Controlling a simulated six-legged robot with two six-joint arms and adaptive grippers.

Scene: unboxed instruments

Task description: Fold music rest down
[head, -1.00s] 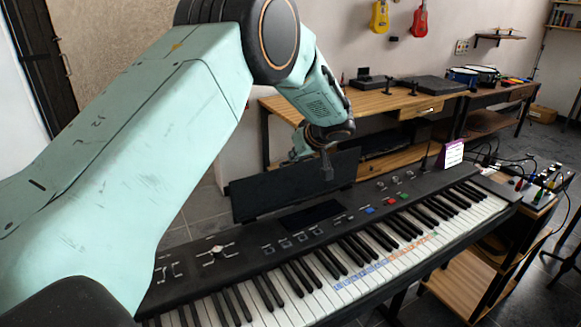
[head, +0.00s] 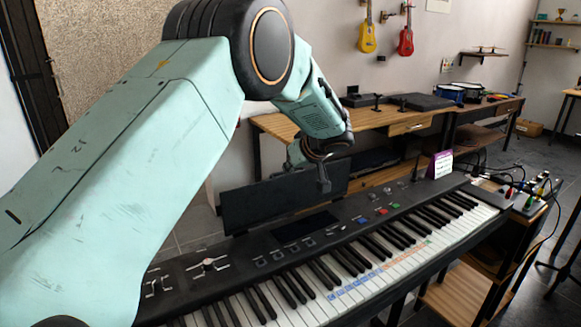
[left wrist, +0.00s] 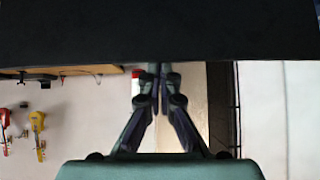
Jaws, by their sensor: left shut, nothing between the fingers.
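The music rest is a flat black panel (head: 255,204) standing raised along the back edge of the black keyboard (head: 235,252). My left gripper (head: 324,186) is shut and empty. In the head view it overlaps the right part of the panel, near its upper edge. In the left wrist view a broad dark panel (left wrist: 100,32), which looks like the music rest, fills the top. The shut fingertips (left wrist: 158,68) sit at its lower edge in that picture; I cannot tell whether they touch it. My right gripper is not in view.
A purple-and-white card (head: 440,165) stands at the keyboard's back right. A wooden desk (head: 375,122) is behind the keyboard. A small mixer with cables (head: 530,200) sits at the right. Two small guitars (head: 367,36) hang on the wall.

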